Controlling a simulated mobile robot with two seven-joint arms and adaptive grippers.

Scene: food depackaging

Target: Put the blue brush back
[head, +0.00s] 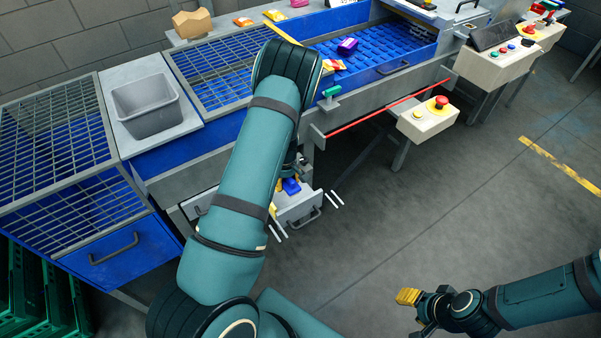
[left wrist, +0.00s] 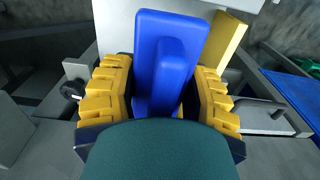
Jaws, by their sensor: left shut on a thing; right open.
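The blue brush (head: 291,187) is low in front of the machine, at the open grey drawer (head: 301,207). In the left wrist view the brush (left wrist: 153,45) stands between the yellow fingers of my left gripper (left wrist: 163,80), which is shut on it. In the head view my left arm partly hides this gripper (head: 288,182). A yellow item (left wrist: 228,40) is beside the brush. I cannot tell whether the brush touches the drawer floor. My right gripper (head: 410,298) is open and empty above the floor at the lower right.
A grey bin (head: 146,106) stands on the machine top at left. A purple packet (head: 347,46) lies on the blue conveyor. A control box with a red button (head: 430,118) juts out at right. Green crates (head: 45,305) are at lower left.

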